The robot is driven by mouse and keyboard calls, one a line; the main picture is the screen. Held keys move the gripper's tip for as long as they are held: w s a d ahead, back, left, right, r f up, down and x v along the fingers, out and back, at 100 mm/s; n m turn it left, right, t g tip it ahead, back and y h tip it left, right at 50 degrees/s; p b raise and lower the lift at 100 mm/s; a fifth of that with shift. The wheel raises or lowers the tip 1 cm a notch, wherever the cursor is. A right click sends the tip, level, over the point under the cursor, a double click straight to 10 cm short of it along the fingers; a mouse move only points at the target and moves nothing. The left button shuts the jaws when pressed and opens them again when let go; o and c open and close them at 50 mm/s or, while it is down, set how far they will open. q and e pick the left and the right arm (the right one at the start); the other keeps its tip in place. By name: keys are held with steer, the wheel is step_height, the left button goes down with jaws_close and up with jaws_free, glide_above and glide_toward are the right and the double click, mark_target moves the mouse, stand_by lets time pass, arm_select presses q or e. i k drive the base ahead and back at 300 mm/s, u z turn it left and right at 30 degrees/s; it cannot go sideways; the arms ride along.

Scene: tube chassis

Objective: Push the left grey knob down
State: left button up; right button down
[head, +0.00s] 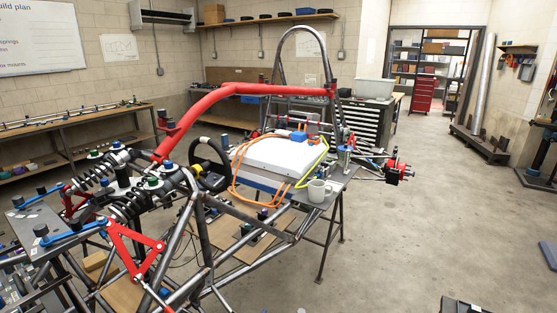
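A dark grey knob (40,230) stands on the end of a blue lever (75,231) at the front left of the tube chassis (200,230). A second dark grey knob (41,190) stands on another blue lever farther back at the left. Both look upright, but they are small, and I cannot tell for certain which is the left grey knob or whether either is pressed.
Coil-over shocks (130,203) and red suspension arms (134,248) stand close right of the knobs. A red bar (240,90) rises over the chassis.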

mark_target(41, 230)
steer(key=z, duration=0.5)
steer(key=k, duration=0.95)
steer(key=u, duration=0.65)
